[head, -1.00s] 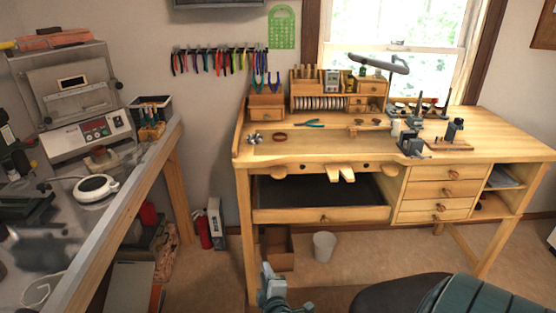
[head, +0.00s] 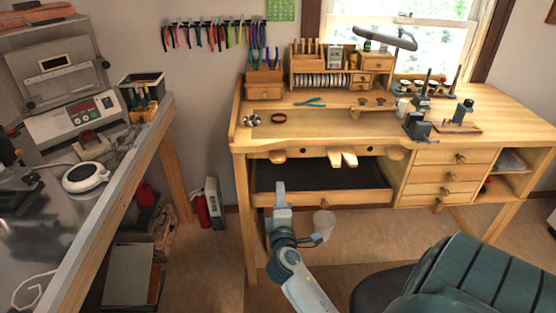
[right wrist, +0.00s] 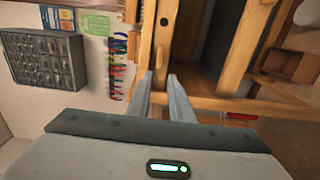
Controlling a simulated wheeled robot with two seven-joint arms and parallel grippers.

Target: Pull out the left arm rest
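The left arm rest (head: 275,155) is a rounded wooden piece at the left of the workbench's (head: 330,119) front edge. It looks pushed in against the bench front. My right gripper (head: 281,188) is below it, in front of the wide open drawer's left part. In the right wrist view my right gripper (right wrist: 162,82) has its two fingers apart with nothing between them. They point at the bench's front wood, which looks turned on its side; I cannot tell if they touch it. My left gripper is not in view.
A wide drawer (head: 322,198) under the bench top stands partly open. A dark chair (head: 450,284) blocks the lower right. A metal-topped side table (head: 105,215) stands left. A red fire extinguisher (head: 202,210) stands on the floor between the tables.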

